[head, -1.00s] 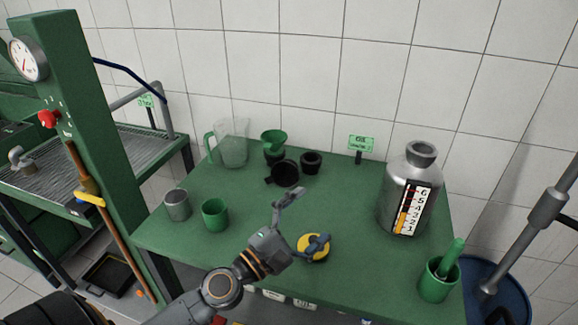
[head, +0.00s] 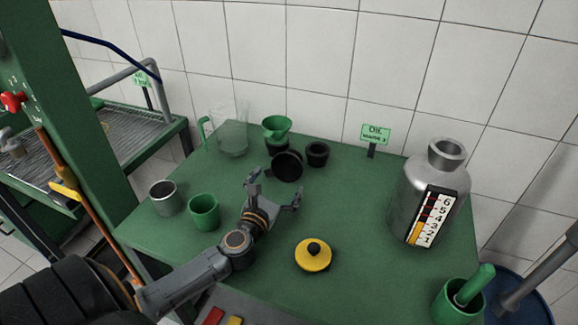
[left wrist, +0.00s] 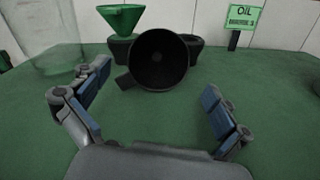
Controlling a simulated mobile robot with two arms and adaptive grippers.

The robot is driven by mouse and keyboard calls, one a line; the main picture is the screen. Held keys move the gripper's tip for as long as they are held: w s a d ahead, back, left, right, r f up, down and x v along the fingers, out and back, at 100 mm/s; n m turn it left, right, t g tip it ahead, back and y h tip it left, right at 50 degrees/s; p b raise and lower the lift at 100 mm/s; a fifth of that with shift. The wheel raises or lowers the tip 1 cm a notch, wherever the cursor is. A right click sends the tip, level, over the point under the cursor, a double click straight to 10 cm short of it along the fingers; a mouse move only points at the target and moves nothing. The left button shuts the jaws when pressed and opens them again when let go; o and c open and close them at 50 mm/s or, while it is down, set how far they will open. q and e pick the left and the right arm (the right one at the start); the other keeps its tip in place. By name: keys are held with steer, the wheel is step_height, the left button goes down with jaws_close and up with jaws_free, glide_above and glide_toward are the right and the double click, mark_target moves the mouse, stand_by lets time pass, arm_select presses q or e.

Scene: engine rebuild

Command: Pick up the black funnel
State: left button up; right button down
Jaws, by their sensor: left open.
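The black funnel (head: 287,166) lies tilted on the green table, its wide round mouth facing me. It also shows in the left wrist view (left wrist: 159,60), ahead of and between my fingers. My left gripper (head: 274,186) is open and empty, just short of the funnel and apart from it. Its two blue-padded fingers (left wrist: 158,92) are spread wide in the left wrist view. My right gripper is in neither view.
A green funnel (head: 277,127) sits on a black holder behind, with an empty black holder (head: 317,153) beside it. A clear jug (head: 232,135), metal cup (head: 164,197), green cup (head: 204,211), yellow-lidded item (head: 313,255) and silver oil can (head: 425,195) stand around.

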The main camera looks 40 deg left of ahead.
mark_target(288, 177)
arm_select(q)
steer(key=shift+x, duration=1.2)
steer(key=x, duration=0.3)
steer(key=shift+w, duration=0.35)
steer(key=shift+w+a, duration=0.15)
steer(key=shift+w, duration=0.15)
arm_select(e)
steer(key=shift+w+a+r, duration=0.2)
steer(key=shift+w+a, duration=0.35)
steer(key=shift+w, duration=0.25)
arm_select(q)
steer(key=c, duration=1.1)
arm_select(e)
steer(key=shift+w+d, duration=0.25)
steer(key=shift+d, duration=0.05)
arm_select(q)
steer(key=shift+r, duration=0.15)
